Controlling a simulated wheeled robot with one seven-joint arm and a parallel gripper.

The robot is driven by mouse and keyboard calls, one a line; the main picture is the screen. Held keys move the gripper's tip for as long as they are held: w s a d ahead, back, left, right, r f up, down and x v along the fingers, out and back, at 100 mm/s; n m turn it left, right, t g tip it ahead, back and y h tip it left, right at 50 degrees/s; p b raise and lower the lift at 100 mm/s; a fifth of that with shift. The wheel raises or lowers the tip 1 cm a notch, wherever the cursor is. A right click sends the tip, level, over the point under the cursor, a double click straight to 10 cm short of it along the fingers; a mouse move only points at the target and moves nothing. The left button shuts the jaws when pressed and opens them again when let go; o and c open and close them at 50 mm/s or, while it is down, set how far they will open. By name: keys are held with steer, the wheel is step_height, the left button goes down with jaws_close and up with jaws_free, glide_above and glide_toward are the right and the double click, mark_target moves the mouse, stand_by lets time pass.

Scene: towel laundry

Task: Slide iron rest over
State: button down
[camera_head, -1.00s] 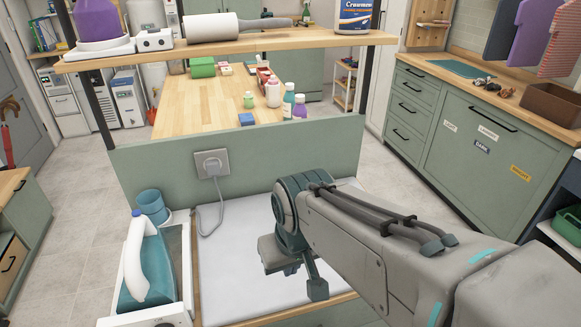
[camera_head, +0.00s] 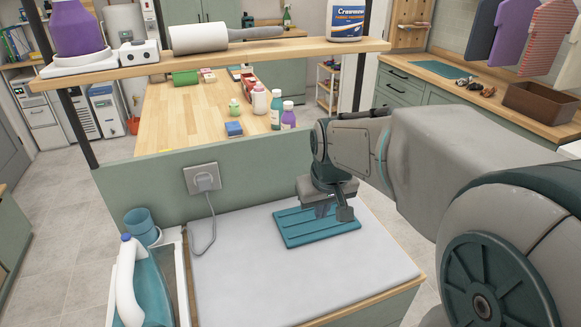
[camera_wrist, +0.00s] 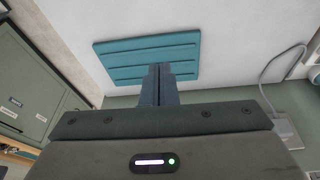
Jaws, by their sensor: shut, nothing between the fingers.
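The iron rest is a flat teal ridged plate (camera_head: 308,228) lying on the white pad (camera_head: 250,275) of the ironing table. It also shows in the wrist view (camera_wrist: 128,60). My gripper (camera_head: 333,214) is shut and empty, with its fingers pointing down over the plate's right part. In the wrist view the fingertips (camera_wrist: 161,70) overlap the plate's edge nearest the gripper; I cannot tell whether they touch it. The white and teal iron (camera_head: 130,285) sits in a white tray at the left edge of the pad.
A teal cup (camera_head: 140,224) stands behind the iron. A grey cord (camera_head: 209,225) runs from the wall socket (camera_head: 203,178) down to the pad's left side. A green panel (camera_head: 150,190) and an overhead shelf (camera_head: 220,55) bound the back. The pad's front and right are clear.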

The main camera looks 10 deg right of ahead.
steer(key=w+d+f+n+y, duration=0.1)
steer(key=w+f, duration=0.2)
steer(key=w, duration=1.2)
steer(key=shift+t, duration=0.3)
steer(key=p+x, duration=0.1)
steer(key=x, duration=0.8)
steer(key=shift+d+f, duration=0.15)
steer(key=shift+s, duration=0.1)
